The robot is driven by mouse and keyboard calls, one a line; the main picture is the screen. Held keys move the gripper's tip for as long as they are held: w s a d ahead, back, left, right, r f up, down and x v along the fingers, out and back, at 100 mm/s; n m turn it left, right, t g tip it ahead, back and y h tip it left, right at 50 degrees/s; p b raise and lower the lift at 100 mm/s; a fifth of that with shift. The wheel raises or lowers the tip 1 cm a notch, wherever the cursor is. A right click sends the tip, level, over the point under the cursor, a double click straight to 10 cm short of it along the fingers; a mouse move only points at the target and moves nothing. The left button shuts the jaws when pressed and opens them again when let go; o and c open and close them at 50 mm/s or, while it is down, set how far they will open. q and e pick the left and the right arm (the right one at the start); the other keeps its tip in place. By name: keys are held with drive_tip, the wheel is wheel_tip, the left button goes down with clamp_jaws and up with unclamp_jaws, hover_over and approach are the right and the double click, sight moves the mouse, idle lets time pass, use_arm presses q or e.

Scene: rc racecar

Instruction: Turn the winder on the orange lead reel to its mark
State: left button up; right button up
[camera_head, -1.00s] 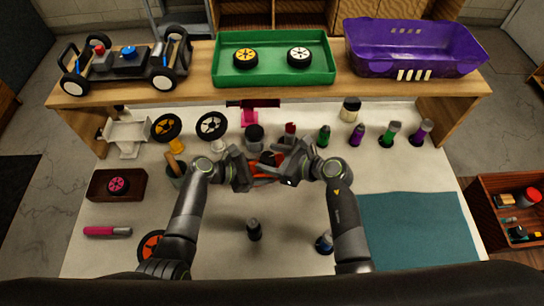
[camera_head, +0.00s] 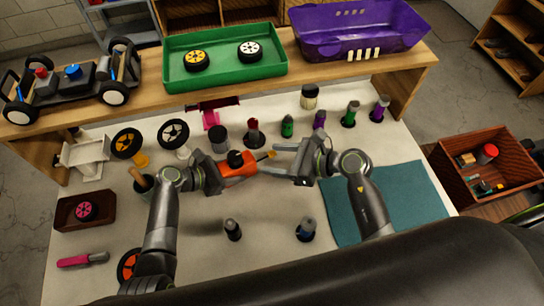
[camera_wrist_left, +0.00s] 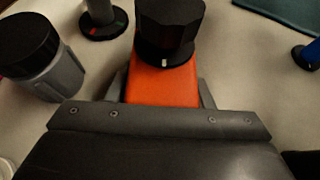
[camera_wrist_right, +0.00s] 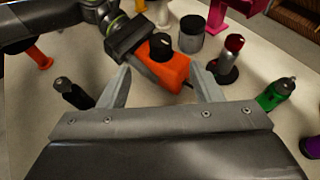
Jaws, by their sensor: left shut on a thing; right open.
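In the right wrist view the reel (camera_wrist_right: 168,66) lies beyond the fingertips.
A grey jar (camera_head: 219,138) and a red-topped post (camera_head: 253,131) stand close behind the reel. Two dark bottles (camera_head: 232,229) (camera_head: 306,229) stand in front. A teal mat (camera_head: 410,205) lies at right. The shelf behind holds a green tray (camera_head: 170,83) and a purple basket (camera_head: 375,45).

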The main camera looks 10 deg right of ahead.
drive_tip(key=m+g+y, duration=0.6)
drive_tip(key=m+y, duration=0.1)
drive_tip(key=m, duration=2.3)
approach(228, 157)
drive_tip(key=a, duration=1)
drive_tip(key=shift+w+a, duration=0.1)
drive_tip(key=shift+w, duration=0.3)
